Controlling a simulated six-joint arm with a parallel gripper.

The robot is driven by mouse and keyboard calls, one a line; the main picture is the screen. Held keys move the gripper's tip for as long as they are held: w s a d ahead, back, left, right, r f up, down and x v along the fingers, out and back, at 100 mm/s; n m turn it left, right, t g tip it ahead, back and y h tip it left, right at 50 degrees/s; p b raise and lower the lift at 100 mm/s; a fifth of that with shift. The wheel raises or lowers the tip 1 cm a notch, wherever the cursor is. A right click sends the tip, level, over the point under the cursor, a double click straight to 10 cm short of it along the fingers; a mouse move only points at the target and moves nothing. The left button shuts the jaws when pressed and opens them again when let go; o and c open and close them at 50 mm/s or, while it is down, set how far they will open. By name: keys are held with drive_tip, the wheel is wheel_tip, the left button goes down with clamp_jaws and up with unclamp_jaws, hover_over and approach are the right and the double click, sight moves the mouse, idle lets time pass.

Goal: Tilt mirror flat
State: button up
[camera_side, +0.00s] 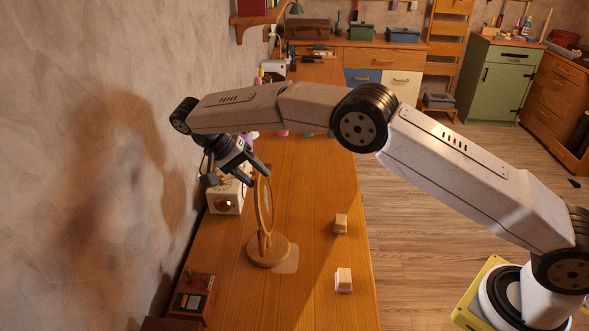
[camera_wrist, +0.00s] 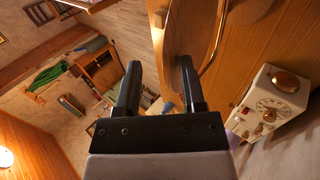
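The round mirror (camera_side: 263,205) stands on a round wooden base (camera_side: 268,251) on the wooden table, seen nearly edge-on and close to upright in the side view. In the wrist view, the gripper (camera_wrist: 160,65) is open with nothing held between the fingers. One finger is very close to the mirror; I cannot tell whether it touches.
A cream box with a dial (camera_side: 225,198) stands behind the mirror near the wall; it also shows in the wrist view (camera_wrist: 268,105). A reddish box (camera_side: 194,296) is at the near left. Table between is clear.

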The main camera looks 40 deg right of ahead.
drive_tip(key=s+d+r, duration=0.2)
drive_tip(key=s+r, duration=0.5)
drive_tip(key=s, duration=0.5)
drive_tip(key=shift+d+r, duration=0.25)
drive_tip(key=shift+r, duration=0.15)
idle(0.3)
